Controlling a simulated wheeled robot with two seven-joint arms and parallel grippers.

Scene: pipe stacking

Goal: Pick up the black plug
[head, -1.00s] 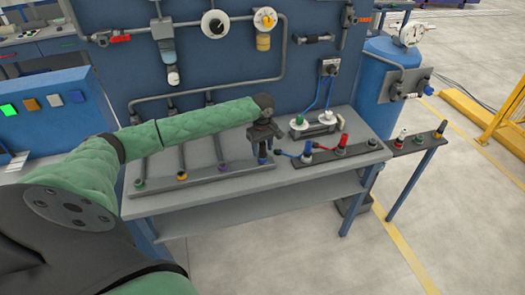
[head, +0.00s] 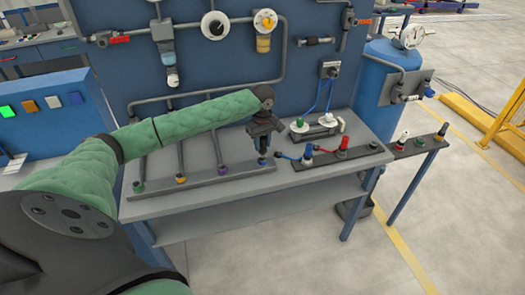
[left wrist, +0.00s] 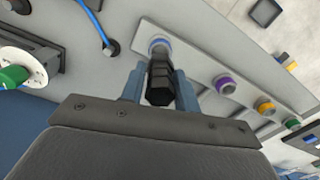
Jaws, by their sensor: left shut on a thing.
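My left gripper (head: 263,146) is above the right end of a grey rail on the bench, over the blue-ringed fitting (head: 263,163). In the left wrist view, its two blue-grey fingers (left wrist: 160,88) are shut on the black plug (left wrist: 160,82), a dark faceted piece. The plug's far end lines up with the blue ring (left wrist: 159,44). I cannot tell whether it still touches the fitting. In the head view the plug is mostly hidden by the gripper. My right gripper is not in view.
The grey rail (head: 212,179) also bears purple, yellow and green ringed fittings. To the right, a dark rail (head: 325,161) holds blue and red plugs with cables. A white-disc fixture (head: 301,124) stands behind. The bench front (head: 300,183) is clear.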

